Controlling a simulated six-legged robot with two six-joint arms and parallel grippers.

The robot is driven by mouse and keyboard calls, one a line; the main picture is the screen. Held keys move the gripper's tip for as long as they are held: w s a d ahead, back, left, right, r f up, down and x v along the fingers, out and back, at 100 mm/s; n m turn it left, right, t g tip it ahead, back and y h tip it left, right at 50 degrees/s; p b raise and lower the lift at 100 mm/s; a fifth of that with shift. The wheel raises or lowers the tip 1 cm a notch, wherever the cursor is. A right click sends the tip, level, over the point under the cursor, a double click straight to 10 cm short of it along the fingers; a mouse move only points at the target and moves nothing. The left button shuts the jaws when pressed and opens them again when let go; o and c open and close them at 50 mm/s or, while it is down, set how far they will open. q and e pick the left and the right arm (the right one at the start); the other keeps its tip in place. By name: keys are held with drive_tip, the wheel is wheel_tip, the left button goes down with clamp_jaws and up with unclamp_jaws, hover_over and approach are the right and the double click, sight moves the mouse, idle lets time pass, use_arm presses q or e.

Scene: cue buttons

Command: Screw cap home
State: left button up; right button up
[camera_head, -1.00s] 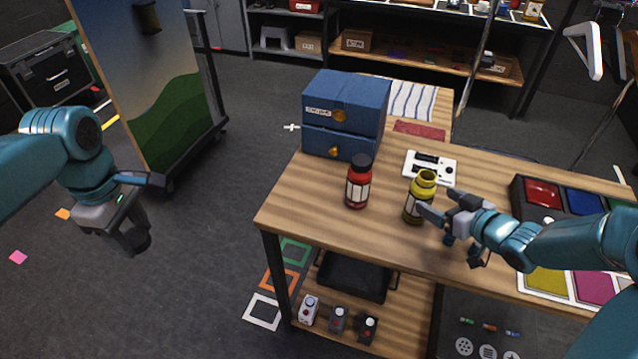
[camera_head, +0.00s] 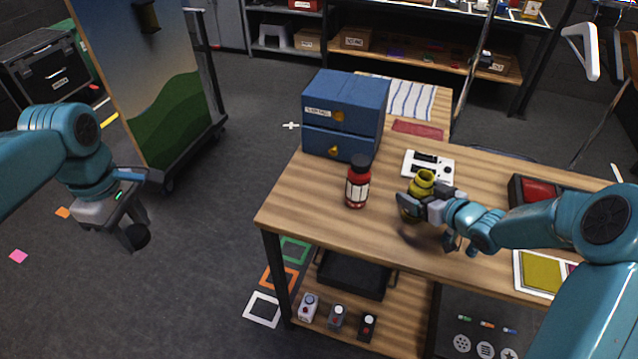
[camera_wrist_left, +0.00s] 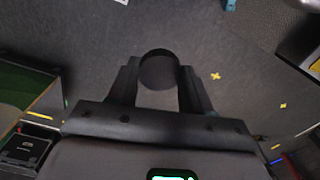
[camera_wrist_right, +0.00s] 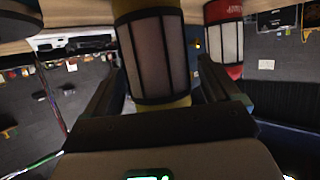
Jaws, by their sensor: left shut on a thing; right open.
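My left gripper (camera_head: 136,236) is shut on a round black cap (camera_wrist_left: 159,69) and holds it over the floor, left of the table. The yellow jar (camera_head: 423,183) stands upright on the table with its neck bare. My right gripper (camera_head: 421,205) is open around the yellow jar's body, one finger on each side; the jar also fills the middle of the right wrist view (camera_wrist_right: 152,55). A red jar (camera_head: 357,184) with a black cap on it stands upright to the left of the yellow jar. It shows at the right in the right wrist view (camera_wrist_right: 226,42).
A blue drawer box (camera_head: 343,112) stands at the table's back left. A white device (camera_head: 428,166) lies behind the yellow jar. A dark tray with a red panel (camera_head: 540,190) lies at the right. The table's front left (camera_head: 300,217) is clear.

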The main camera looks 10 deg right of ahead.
use_arm(q)
drive_tip(key=shift+w+a+f, duration=0.1)
drive_tip(key=shift+w, duration=0.05)
use_arm(e)
drive_tip(key=shift+w, duration=0.1)
drive_tip(key=shift+f, duration=0.1)
drive_tip(key=c, duration=1.2)
drive_tip(key=shift+c, duration=0.5)
